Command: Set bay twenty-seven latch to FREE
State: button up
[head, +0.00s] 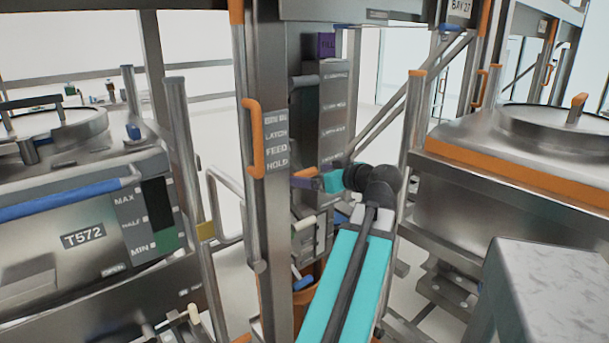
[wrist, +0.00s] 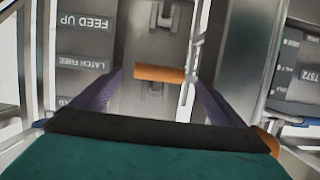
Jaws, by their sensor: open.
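My gripper (head: 304,181) has purple fingers and reaches left toward a grey post in the head view. In the wrist view my gripper (wrist: 155,76) is open, one finger on each side of the picture. A short orange bar handle (wrist: 160,73) lies crosswise between the fingertips on a grey metal plate; I cannot tell whether they touch it.
A steel post with an orange grab handle (head: 252,140) and a label plate (head: 276,140) stands left of my gripper. A sign reading BAY 27 (head: 461,7) hangs top right. A bin marked T572 (head: 83,236) stands left; another bin (head: 480,195) stands right.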

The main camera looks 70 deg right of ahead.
jog(key=v, duration=0.7)
jog(key=shift+a, duration=0.1)
dwell(0.8)
